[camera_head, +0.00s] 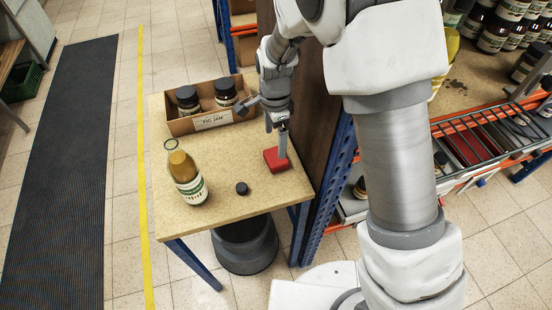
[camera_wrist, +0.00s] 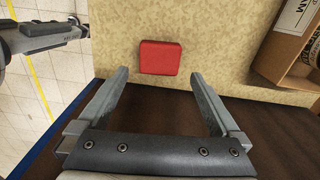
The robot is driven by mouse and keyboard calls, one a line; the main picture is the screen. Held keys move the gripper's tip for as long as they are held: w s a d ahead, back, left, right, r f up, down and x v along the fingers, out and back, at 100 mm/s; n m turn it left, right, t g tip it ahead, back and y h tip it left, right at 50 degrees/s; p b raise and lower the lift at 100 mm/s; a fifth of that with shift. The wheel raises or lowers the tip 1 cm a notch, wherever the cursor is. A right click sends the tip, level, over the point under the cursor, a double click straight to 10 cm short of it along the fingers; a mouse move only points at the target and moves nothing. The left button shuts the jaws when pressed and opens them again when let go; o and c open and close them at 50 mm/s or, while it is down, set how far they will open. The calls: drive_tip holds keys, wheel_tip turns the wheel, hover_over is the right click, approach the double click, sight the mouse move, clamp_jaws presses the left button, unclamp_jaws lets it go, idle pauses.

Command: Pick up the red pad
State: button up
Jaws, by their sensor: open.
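The red pad (camera_head: 276,160) lies flat on the small wooden table (camera_head: 222,217), near its right edge. In the wrist view the red pad (camera_wrist: 160,57) is a rounded red block on the speckled tabletop, beyond the fingertips and roughly centred between them. My gripper (camera_wrist: 160,75) is open, with nothing between its fingers. In the head view my gripper (camera_head: 276,138) points down close to the pad, and one finger overlaps the pad's upper edge in the picture. I cannot tell whether it touches.
A cardboard box (camera_head: 212,121) with dark-lidded jars stands at the table's back. A dark shelf panel (camera_head: 312,120) rises close on the right.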

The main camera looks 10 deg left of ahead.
sight(276, 156)
wheel_tip(276, 156, down, 8)
drive_tip(key=shift+d+r, duration=0.1)
drive_tip(key=shift+r, duration=0.15)
drive_tip(key=shift+c, duration=0.2)
drive_tip(key=c, duration=1)
drive_tip(key=shift+r, duration=0.1)
drive_tip(key=shift+c, duration=0.2)
wheel_tip(276, 156, up, 10)
